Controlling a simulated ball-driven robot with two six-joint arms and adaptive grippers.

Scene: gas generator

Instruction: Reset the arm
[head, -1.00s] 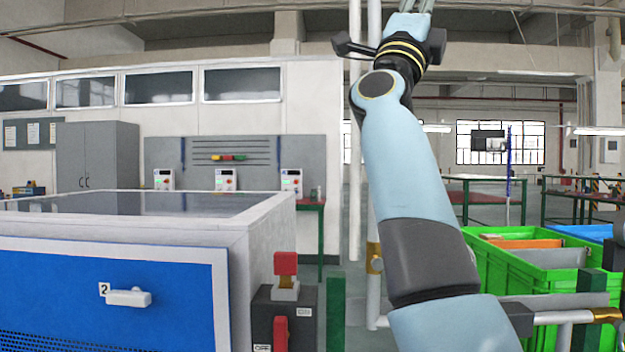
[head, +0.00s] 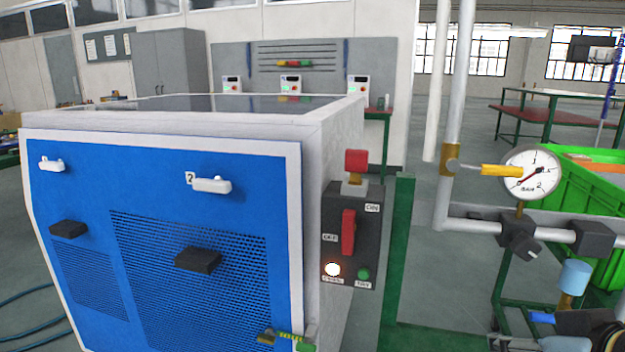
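Neither of my grippers can be made out in the head view. A light blue part (head: 575,278) and dark parts (head: 588,322) show at the lower right edge. I cannot tell whether they belong to my arm or to the equipment there. The blue-fronted machine (head: 80,200) with a white frame fills the left. On its right side is a dark control box (head: 337,200) with a red handle (head: 348,233), a red block (head: 356,161) on top, a glowing white lamp (head: 333,269) and a green button (head: 364,273).
A pressure gauge (head: 531,172) and pipes (head: 480,226) stand at the right, in front of a green crate (head: 570,205). A green post (head: 401,235) rises beside the control box. Grey floor is open behind. Tables stand farther back.

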